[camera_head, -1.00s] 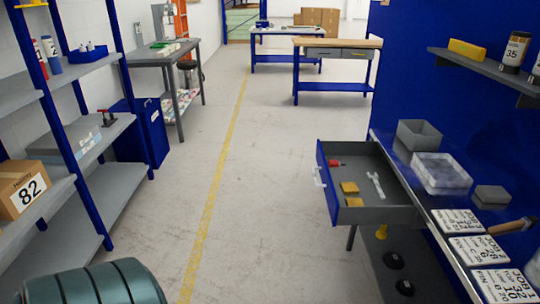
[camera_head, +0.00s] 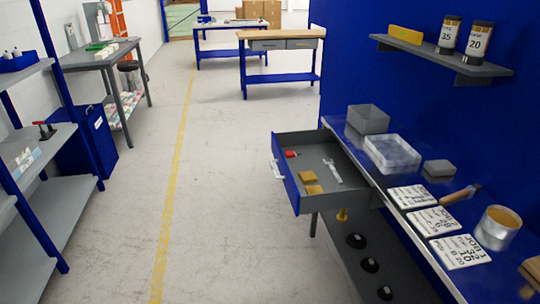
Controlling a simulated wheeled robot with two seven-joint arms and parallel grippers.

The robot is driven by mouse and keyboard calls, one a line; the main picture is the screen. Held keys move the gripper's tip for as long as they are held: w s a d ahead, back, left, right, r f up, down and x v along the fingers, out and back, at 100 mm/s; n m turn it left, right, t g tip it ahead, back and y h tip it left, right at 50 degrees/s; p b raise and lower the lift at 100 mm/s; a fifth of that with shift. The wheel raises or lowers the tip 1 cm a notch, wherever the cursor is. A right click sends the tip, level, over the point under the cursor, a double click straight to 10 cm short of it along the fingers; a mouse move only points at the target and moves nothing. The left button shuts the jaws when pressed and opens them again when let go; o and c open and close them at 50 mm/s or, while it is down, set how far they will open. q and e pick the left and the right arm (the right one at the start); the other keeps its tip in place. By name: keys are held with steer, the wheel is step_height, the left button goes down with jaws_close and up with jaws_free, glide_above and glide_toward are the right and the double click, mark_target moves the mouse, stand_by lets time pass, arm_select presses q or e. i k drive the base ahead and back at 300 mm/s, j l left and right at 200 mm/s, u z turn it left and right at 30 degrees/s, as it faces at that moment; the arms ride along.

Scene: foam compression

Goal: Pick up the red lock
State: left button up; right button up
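A small red item (camera_head: 291,154), which may be the red lock, lies at the far left inside the open drawer (camera_head: 345,201) under the right workbench. It is too small to make out its shape clearly. Two yellow blocks (camera_head: 308,177) and a light grey wrench-like tool (camera_head: 333,171) lie in the same drawer. Another red-handled item (camera_head: 45,130) stands on the left shelf. Neither of my grippers shows in this view.
The blue workbench (camera_head: 376,176) on the right holds a grey bin (camera_head: 368,119), a clear box (camera_head: 392,153), job cards (camera_head: 435,221) and a tape-like roll (camera_head: 497,228). Black round objects (camera_head: 356,241) sit below. The floor (camera_head: 225,200) between shelves and bench is clear.

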mark_target(289, 154)
steer(key=i+j+z, duration=0.2)
steer(key=i, duration=0.3)
steer(key=i+j+z, duration=0.2)
steer(key=i, duration=0.3)
steer(key=i+j+z, duration=0.2)
steer(key=i+j, duration=0.2)
steer(key=i, duration=0.05)
